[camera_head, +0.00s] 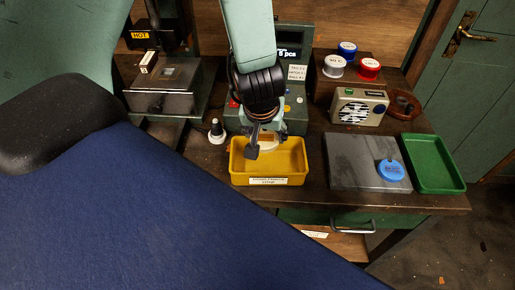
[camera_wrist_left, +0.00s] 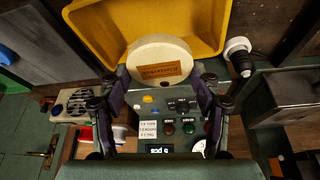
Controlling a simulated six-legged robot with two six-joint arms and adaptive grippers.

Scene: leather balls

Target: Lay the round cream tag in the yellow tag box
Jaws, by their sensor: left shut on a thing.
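The yellow tag box (camera_head: 240,172) stands on the dark wooden bench in the head view, with a white label on its front wall; its visible floor is bare. It also fills the top of the left wrist view (camera_wrist_left: 205,25). My left gripper (camera_head: 262,146) points down over the box and is shut on the round cream tag (camera_head: 269,138). In the left wrist view the tag (camera_wrist_left: 160,50) sits between the fingertips (camera_wrist_left: 160,85), with a brown lettered patch on its face, in front of the box. The tag's exact height above the box floor is unclear. My right gripper is not in view.
A green console (camera_head: 297,118) stands close behind the box. A black-and-white knobbed stamp (camera_head: 217,131) is left of it. Right of the box are a grey slab (camera_head: 350,165) with a blue disc (camera_head: 390,171), a green tray (camera_head: 435,165) and a small fan unit (camera_head: 358,107).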

